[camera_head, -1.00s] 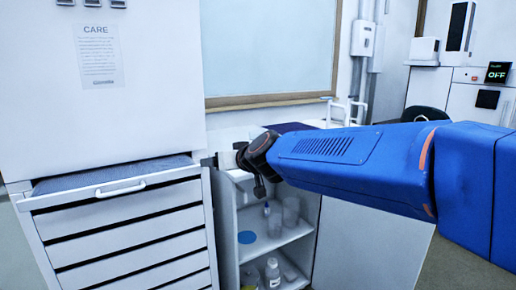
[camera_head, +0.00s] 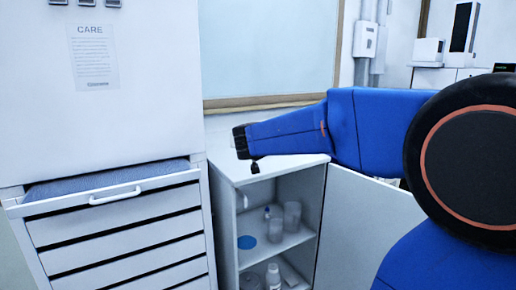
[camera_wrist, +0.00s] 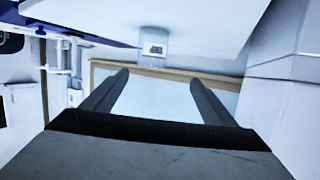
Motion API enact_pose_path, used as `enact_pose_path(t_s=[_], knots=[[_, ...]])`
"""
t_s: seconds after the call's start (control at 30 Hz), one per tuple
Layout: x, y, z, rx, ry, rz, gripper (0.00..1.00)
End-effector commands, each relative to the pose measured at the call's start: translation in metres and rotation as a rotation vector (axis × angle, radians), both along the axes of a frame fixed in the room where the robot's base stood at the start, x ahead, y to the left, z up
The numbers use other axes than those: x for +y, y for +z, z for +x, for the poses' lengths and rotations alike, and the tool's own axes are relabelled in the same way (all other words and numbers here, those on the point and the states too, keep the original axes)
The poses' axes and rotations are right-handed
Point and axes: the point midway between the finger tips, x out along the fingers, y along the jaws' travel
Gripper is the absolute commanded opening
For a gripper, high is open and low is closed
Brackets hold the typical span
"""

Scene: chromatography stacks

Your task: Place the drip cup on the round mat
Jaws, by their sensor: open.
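The round mat (camera_head: 246,242) is a flat blue disc on the left of the middle shelf in the open cabinet, with nothing seen on it. Clear cups stand on the same shelf to its right: a taller one (camera_head: 292,216) and a shorter one (camera_head: 276,229). I cannot tell which is the drip cup. My gripper (camera_wrist: 158,82) is open and empty in the wrist view, its two dark fingers apart. In the head view my arm's end is above the cabinet top, apart from the mat and cups; the fingers are not clear there.
A small blue-topped bottle (camera_head: 267,212) stands behind the cups. A white bottle (camera_head: 273,277) is on the shelf below. The cabinet door (camera_head: 365,235) hangs open to the right. A drawer unit (camera_head: 120,235) stands close on the left.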

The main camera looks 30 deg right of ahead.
Motion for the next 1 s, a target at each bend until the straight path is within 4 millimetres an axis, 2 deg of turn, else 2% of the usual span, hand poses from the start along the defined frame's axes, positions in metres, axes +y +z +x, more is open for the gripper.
enact_pose_path(t_s=[0.23,0.8,1.0], knots=[[-0.019,-0.01,0.011,0.029,-0.059,-0.007,0.8],[-0.065,-0.037,0.085,0.028,-0.056,-0.007,0.8],[-0.074,-0.041,0.1,0.027,-0.055,-0.007,0.8]])
